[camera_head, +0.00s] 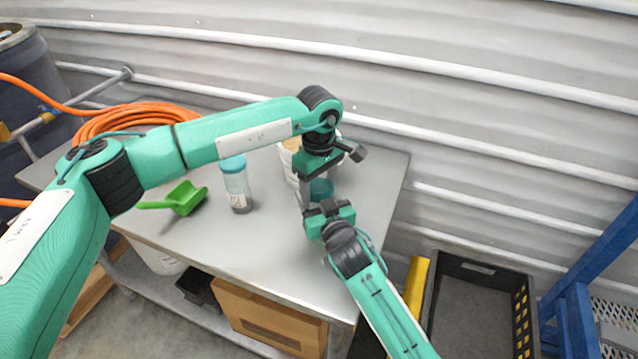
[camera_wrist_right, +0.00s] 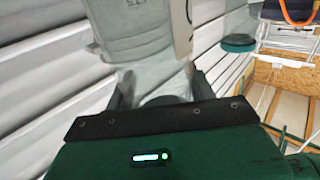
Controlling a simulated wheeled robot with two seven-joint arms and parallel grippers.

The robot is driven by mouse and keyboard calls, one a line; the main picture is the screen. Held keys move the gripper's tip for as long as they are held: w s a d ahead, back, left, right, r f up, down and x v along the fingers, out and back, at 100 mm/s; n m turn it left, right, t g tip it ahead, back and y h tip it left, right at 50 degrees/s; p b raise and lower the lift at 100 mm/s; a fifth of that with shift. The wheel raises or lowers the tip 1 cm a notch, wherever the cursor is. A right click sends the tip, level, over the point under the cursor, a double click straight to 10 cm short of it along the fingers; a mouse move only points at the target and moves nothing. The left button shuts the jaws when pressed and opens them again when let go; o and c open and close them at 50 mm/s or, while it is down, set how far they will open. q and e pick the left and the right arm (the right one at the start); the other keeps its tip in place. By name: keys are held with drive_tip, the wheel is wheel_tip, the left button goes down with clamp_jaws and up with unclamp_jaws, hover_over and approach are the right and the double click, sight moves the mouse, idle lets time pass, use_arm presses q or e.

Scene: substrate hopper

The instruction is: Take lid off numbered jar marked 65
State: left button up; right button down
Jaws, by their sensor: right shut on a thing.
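A clear jar with a teal lid (camera_head: 232,163) stands upright on the grey table, with dark content at its base; its label is unreadable. I cannot read a number 65.
A white tub (camera_head: 290,148) stands behind the grippers. A green scoop (camera_head: 185,198) and a coiled orange hose (camera_head: 130,118) lie on the left of the table (camera_head: 260,245). A black crate (camera_head: 480,310) stands on the right. The table's front middle is clear.

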use_arm(q)
drive_tip(key=c, duration=0.3)
drive_tip(key=shift+w+r+n, duration=0.1)
drive_tip(key=shift+n, duration=1.6)
drive_tip(key=o, duration=1.1)
drive_tip(key=shift+c, duration=0.2)
